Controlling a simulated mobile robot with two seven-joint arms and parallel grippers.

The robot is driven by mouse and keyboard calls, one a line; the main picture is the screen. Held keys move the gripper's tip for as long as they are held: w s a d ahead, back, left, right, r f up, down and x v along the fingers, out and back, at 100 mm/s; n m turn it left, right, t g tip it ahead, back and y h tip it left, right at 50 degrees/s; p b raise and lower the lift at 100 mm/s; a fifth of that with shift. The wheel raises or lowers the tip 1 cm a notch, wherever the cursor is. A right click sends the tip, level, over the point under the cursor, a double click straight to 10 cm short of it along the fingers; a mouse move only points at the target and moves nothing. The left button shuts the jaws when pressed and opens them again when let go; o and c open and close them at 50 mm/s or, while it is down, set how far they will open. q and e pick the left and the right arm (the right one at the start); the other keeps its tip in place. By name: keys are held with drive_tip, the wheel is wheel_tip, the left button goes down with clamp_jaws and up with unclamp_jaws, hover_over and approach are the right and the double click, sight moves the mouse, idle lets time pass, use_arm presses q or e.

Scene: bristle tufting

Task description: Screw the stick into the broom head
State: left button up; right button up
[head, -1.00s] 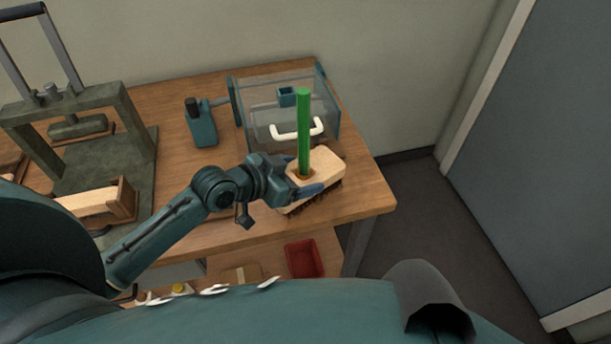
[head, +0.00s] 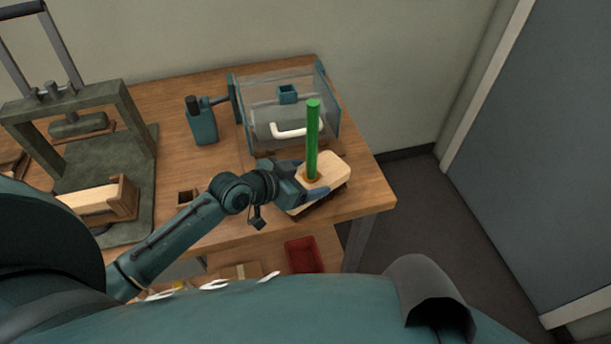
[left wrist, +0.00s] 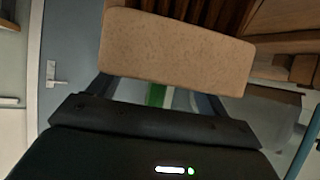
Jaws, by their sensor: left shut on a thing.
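The broom head (head: 333,177) is a pale wooden block with dark bristles underneath, near the front right of the table. It also fills the upper middle of the left wrist view (left wrist: 178,52). The green stick (head: 313,138) stands nearly upright, its lower end at the orange-brown hole on top of the block. How deep it sits is hidden. A bit of green shows behind the block in the left wrist view (left wrist: 156,95). My left gripper (head: 303,184) is shut on the broom head, its fingers spread around it. My right gripper is not in view.
A clear case (head: 262,120) with a white handle (head: 298,130) stands behind the broom head. A teal device (head: 202,122) and a grey press (head: 130,125) with a wooden block (head: 100,202) are to the left. A red bin (head: 304,255) sits below the table's front edge.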

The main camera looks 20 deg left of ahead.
use_arm(q)
drive_tip(key=o, duration=2)
drive_tip(key=shift+f, duration=0.1)
drive_tip(key=shift+c, duration=0.2)
drive_tip(key=shift+r, duration=0.25)
drive_tip(key=shift+s+a, duration=0.25)
drive_tip(key=shift+s, duration=0.05)
drive_tip(key=v, duration=1.1)
drive_tip(key=shift+s, duration=0.1)
